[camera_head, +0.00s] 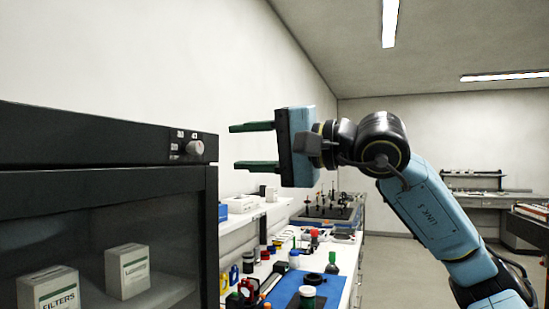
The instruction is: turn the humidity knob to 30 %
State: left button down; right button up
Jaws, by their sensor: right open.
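The humidity knob (194,148) is a small light-grey knob on the black top panel of a dark cabinet (90,140) at the left. Small white marks (180,134) stand by it, too small to read surely; its setting cannot be told. My right gripper (251,146) is open and empty. Its two dark green fingers point left, one above the other, towards the knob. In the picture the fingertips are a short way right of the knob and do not touch it. My left gripper is not in view.
White boxes, one labelled FILTERS (48,289), stand behind the cabinet's glass front. Below my gripper, a white bench (340,281) holds a blue mat, bottles and small tools. A wall shelf (240,219) carries boxes. The space between fingers and knob looks clear.

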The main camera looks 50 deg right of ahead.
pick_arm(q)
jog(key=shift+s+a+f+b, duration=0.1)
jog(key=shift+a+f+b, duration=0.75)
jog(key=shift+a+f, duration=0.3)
pick_arm(e)
jog(key=v, duration=0.4)
jog(key=shift+s+d, duration=0.15)
jog(key=shift+s, duration=0.2)
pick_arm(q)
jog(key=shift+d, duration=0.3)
